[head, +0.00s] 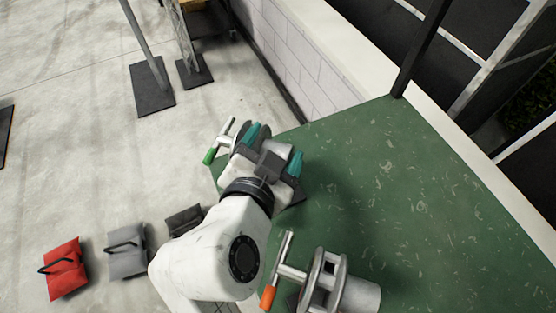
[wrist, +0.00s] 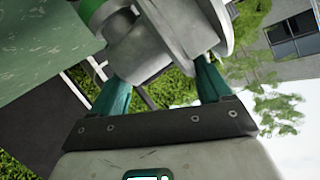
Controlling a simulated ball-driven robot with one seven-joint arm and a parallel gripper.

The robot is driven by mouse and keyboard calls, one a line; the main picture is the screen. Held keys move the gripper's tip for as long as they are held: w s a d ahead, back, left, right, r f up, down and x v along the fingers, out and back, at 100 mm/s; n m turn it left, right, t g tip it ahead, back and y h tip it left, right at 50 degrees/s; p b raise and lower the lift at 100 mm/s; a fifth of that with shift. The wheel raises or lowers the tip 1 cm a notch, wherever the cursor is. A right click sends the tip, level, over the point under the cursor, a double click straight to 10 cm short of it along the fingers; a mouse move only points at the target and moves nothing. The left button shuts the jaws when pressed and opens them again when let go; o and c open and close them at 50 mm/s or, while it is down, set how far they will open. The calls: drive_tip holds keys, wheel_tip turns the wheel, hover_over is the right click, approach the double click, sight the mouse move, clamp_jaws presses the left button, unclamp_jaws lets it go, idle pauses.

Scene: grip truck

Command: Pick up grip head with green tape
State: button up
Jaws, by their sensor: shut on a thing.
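The grip head with green tape (head: 211,156) shows at the far left corner of the green table, its green-taped handle sticking out to the left of my gripper. My gripper (head: 272,146), with teal fingers, is shut on this grip head. My arm and gripper hide much of its body in the head view. In the wrist view the grey metal grip head (wrist: 150,45) sits between the two teal fingers of my gripper (wrist: 160,90), and a green band shows at the top. I cannot tell whether it touches the table.
A second grip head with orange tape (head: 330,284) is at the table's near edge. The green table top (head: 400,190) is otherwise clear to the right. A red sandbag (head: 64,270) and grey bags (head: 126,251) lie on the floor at left. A dark post (head: 420,50) rises at the table's back edge.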

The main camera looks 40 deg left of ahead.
clamp_jaws()
drive_tip(key=shift+r, duration=0.1)
